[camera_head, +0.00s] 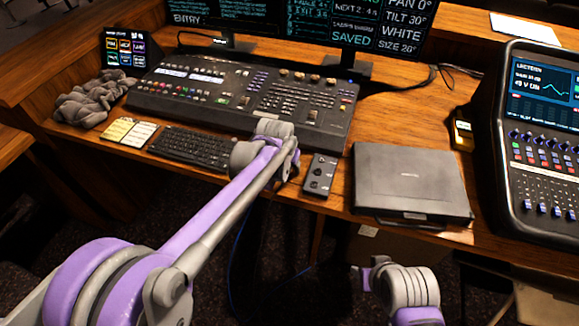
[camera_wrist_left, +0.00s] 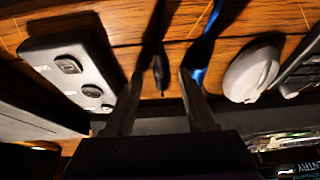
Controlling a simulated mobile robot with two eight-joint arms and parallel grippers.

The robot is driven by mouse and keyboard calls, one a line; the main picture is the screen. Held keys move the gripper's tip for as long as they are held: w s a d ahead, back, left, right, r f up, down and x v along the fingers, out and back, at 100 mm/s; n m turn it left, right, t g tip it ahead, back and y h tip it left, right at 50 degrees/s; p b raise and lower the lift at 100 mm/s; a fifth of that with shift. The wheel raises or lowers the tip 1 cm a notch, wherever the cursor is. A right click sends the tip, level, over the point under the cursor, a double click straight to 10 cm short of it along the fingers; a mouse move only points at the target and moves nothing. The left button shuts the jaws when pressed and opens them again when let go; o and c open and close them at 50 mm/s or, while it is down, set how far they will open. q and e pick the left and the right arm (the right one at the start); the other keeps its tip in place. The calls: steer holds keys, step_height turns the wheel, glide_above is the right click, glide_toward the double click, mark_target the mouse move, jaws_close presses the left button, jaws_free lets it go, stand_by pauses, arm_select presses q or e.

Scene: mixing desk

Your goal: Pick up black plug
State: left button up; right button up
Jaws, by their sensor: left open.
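A slim black plug (camera_wrist_left: 161,72) on a dark cable lies on the wooden desk, in the middle of the left wrist view. My left gripper (camera_wrist_left: 160,78) is open, with one finger on each side of the plug; no contact shows. A blue cable (camera_wrist_left: 203,48) runs close by the right finger. In the head view, the wrist of my left arm hangs over the desk's front edge and hides the gripper and plug. Part of my right arm shows at the bottom; its fingers cannot be made out.
A small knob box (camera_head: 320,175) and a closed black laptop-like case (camera_head: 410,182) sit right of my left wrist. The keyboard (camera_head: 192,147) is at its left, the mixing console (camera_head: 235,95) behind. A grey mouse (camera_wrist_left: 250,73) shows in the wrist view.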

arm_select(q)
jaws_close()
stand_by(0.8)
